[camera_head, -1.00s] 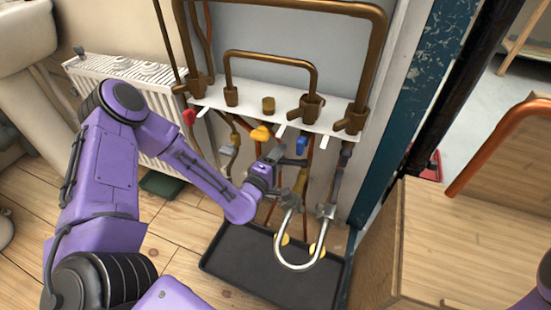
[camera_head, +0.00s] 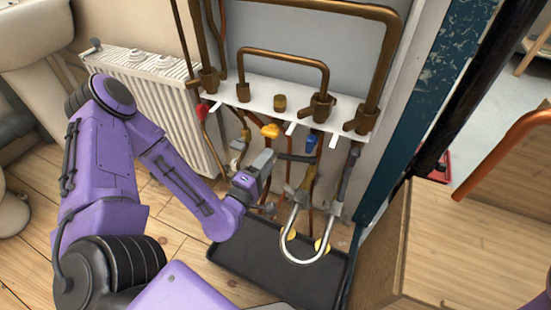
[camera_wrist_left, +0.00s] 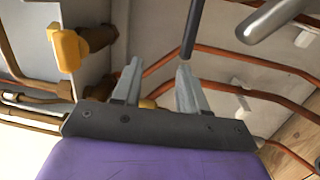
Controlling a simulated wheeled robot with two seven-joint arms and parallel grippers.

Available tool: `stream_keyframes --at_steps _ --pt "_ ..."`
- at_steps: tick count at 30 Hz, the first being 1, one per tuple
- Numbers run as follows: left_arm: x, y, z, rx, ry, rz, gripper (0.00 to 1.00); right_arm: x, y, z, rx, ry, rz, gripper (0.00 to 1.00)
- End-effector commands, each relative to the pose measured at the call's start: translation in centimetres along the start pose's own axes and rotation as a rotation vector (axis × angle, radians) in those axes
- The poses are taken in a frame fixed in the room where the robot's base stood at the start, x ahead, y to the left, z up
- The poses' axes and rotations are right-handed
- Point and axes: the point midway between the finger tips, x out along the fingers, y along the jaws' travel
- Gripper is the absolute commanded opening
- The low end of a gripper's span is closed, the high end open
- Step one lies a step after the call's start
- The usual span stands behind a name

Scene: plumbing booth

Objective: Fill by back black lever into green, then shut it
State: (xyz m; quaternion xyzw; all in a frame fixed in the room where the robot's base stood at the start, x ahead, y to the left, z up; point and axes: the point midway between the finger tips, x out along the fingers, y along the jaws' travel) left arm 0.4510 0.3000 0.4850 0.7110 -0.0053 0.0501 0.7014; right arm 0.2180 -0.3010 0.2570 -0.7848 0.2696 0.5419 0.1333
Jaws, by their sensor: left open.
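My left gripper (camera_head: 268,160) is open in front of the pipework, under the white shelf, left of the silver U-shaped hose (camera_head: 303,258). In the left wrist view its two fingers (camera_wrist_left: 157,85) stand apart with nothing held between them. A black lever-like rod (camera_wrist_left: 193,28) points toward the right finger's tip; I cannot tell whether they touch. In the head view a dark bar (camera_head: 300,158) shows right of the gripper, below the blue handle (camera_head: 311,142); I cannot tell whether it is that same rod. No gauge or green zone is visible. My right gripper is out of view.
A yellow handle (camera_head: 270,131) and red handle (camera_head: 202,112) hang under the white shelf (camera_head: 265,117). The wrist view shows a yellow handle (camera_wrist_left: 65,48) at left and copper pipes close behind the fingers. A black tray (camera_head: 260,265) lies below; a wooden cabinet (camera_head: 450,240) stands right.

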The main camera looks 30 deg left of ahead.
Motion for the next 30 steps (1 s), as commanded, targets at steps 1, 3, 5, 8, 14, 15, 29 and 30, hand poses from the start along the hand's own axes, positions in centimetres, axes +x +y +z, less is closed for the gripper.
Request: stream_keyframes --at_steps 1,3,5,8,14,15,29,30 --pt "1.0 1.5 -2.0 0.030 0.020 0.053 0.43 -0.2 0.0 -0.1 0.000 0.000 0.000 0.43" --pt "1.6 2.6 -3.8 0.059 -0.029 0.105 0.43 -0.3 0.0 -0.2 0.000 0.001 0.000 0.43" --pt "1.5 2.3 -4.3 0.064 -0.123 0.111 0.43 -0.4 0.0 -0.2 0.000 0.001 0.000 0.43" --pt "0.2 -0.2 -3.8 0.047 -0.280 0.042 0.43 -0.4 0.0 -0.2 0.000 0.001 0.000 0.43" --pt "-1.2 -3.0 -1.8 -0.018 -0.439 -0.076 0.43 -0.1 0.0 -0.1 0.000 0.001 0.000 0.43" --pt "-0.9 -3.2 -1.6 -0.026 -0.438 -0.078 0.43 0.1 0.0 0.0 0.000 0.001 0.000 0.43" --pt "7.2 -3.9 2.1 -0.024 -0.437 -0.076 0.43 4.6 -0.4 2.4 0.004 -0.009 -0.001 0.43" --pt "7.5 -3.9 2.3 -0.026 -0.435 -0.077 0.43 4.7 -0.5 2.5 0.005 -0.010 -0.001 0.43"
